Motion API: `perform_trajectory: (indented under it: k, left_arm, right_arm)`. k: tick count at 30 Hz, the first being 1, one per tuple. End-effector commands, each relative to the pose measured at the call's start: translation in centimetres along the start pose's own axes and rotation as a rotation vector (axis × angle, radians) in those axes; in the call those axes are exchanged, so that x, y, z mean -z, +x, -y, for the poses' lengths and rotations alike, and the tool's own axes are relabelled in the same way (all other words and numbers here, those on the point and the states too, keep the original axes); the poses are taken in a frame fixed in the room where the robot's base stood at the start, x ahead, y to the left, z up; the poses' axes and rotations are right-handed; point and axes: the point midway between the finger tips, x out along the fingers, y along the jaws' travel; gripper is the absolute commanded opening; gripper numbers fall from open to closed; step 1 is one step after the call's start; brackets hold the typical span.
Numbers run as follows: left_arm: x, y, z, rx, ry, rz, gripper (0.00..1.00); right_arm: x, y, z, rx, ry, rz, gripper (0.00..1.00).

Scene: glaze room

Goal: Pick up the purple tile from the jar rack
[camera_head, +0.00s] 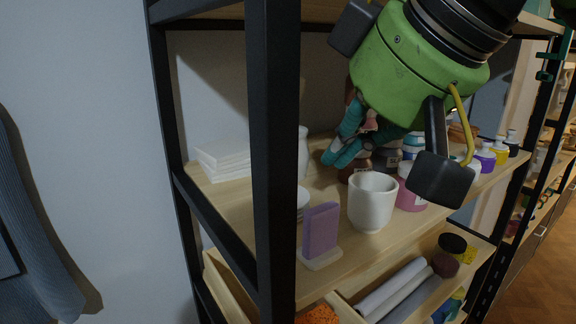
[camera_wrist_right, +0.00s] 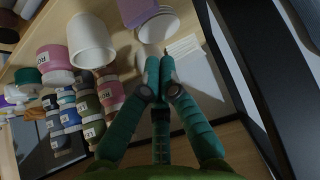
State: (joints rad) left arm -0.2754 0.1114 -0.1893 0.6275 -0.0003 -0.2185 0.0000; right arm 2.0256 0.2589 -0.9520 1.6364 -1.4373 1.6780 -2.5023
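The purple tile (camera_head: 321,230) stands upright in a small pale base near the front edge of the wooden shelf, left of the white cup (camera_head: 372,203). In the right wrist view, a purple shape at the top (camera_wrist_right: 137,11) appears to be this tile. My right gripper (camera_head: 332,158) hangs over the shelf, behind and above the tile and apart from it. In the wrist view its teal fingertips are together with nothing seen between them. My left gripper is not in view.
A black shelf post (camera_head: 274,150) stands just left of the tile. White tiles (camera_head: 222,158) are stacked at the back left. Several jars, including a pink jar (camera_head: 410,190), stand right of the white cup. A lower shelf holds rolls (camera_head: 392,287) and a dark-lidded jar (camera_head: 452,245).

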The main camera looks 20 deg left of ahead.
Motion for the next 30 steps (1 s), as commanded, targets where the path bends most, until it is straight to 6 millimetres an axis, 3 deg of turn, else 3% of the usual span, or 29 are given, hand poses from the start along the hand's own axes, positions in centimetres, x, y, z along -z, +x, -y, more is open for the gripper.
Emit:
perform_trajectory:
  k: [10, 19, 30]
  left_arm:
    - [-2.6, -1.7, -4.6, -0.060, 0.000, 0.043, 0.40]
    - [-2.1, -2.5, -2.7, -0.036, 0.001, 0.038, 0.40]
    - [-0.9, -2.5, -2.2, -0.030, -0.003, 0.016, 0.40]
  right_arm:
    - [0.0, 5.2, 0.0, -0.001, -0.003, 0.005, 0.00]
    - [0.0, 9.2, 0.0, -0.001, -0.003, 0.002, 0.00]
    - [0.0, 9.8, 0.0, -0.001, -0.002, 0.000, 0.00]
